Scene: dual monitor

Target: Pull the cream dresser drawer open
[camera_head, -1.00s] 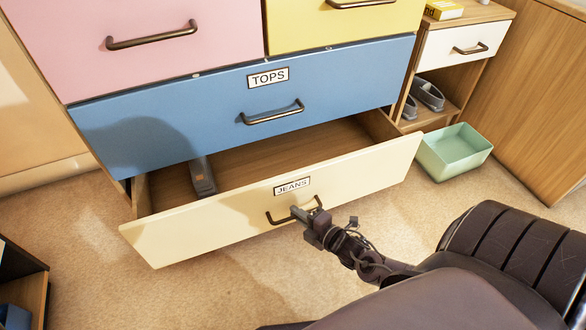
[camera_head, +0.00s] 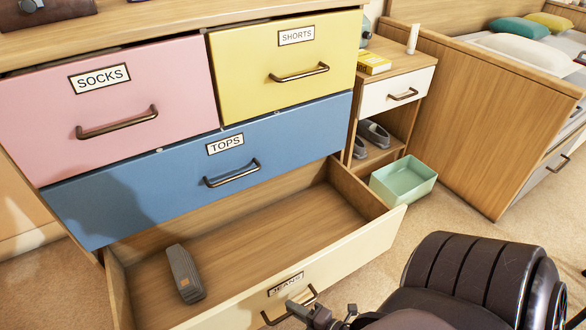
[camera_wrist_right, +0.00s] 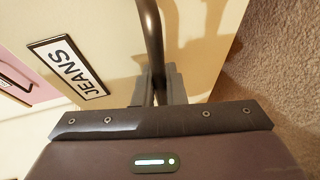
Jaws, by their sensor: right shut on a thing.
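The cream drawer (camera_head: 352,250), labelled JEANS, is the bottom drawer of the dresser and stands well out, with its wooden floor showing. A grey object (camera_head: 185,274) lies inside it on the left. Its bronze bar handle (camera_head: 313,291) is on the front panel. My right gripper (camera_head: 300,308) is shut on the handle at the bottom of the head view. In the right wrist view the handle (camera_wrist_right: 152,40) runs down between the fingers (camera_wrist_right: 160,85), beside the JEANS label. My left gripper is not in view.
The blue TOPS drawer (camera_head: 200,180), pink SOCKS drawer (camera_head: 105,105) and yellow SHORTS drawer (camera_head: 290,75) above are closed. A mint green bin (camera_head: 404,181) stands on the carpet just right of the cream drawer. A nightstand (camera_head: 398,93) with grey shoes is behind it.

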